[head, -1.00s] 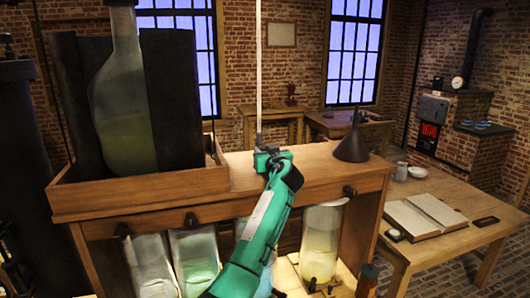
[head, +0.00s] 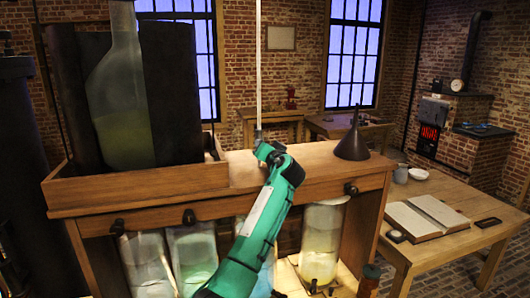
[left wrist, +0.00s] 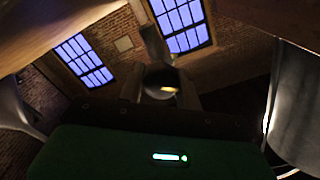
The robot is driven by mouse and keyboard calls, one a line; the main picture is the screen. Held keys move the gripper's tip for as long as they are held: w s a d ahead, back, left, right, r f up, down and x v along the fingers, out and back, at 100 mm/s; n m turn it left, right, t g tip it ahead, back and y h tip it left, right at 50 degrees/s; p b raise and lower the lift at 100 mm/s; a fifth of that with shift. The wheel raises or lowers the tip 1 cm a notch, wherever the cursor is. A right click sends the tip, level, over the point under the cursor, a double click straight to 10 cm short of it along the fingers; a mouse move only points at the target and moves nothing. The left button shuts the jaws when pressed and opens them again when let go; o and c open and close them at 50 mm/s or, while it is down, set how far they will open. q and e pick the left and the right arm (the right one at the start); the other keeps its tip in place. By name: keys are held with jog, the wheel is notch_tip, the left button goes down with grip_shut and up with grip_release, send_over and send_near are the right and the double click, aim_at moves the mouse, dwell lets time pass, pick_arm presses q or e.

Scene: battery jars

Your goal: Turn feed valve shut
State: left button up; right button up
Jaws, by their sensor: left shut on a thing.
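My left arm (head: 262,225), teal, rises in front of the wooden bench (head: 310,175). Its far end bends near the bench top, close to the foot of a thin white upright rod (head: 258,70). In the left wrist view, my left gripper (left wrist: 160,90) is closed on a small dark rounded piece, taken as the feed valve (left wrist: 160,80); its handle is hard to make out. The fingertips are not clear in the head view. Several dark knobs, one at the right (head: 349,190), sit on the bench's front edge. My right gripper is out of view.
A glass bottle (head: 125,105) with greenish liquid stands in a wooden crate (head: 140,188). Jars, including a pale yellow one (head: 320,240), stand below the bench top. A dark funnel (head: 352,145) sits right of my arm. An open book (head: 425,215) lies on the right table.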

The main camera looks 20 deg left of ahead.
pick_arm(q)
jog(key=m, duration=0.2)
jog(key=shift+m, duration=0.4)
jog(key=m, duration=0.2)
jog(key=shift+m, duration=0.4)
jog(key=m+p, duration=0.1)
jog(key=m, duration=0.2)
jog(key=shift+m+p, duration=0.35)
jog(key=shift+m, duration=0.05)
jog(key=shift+d+m+p, duration=0.1)
jog(key=shift+m+p, duration=0.2)
jog(key=shift+m, duration=0.5)
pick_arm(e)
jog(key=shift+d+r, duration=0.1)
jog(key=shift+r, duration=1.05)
pick_arm(q)
jog(key=shift+f, duration=0.1)
jog(key=o, duration=0.8)
jog(key=shift+o, duration=0.7)
jog(key=shift+w, duration=0.1)
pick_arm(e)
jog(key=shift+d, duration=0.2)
pick_arm(q)
jog(key=shift+f, duration=0.1)
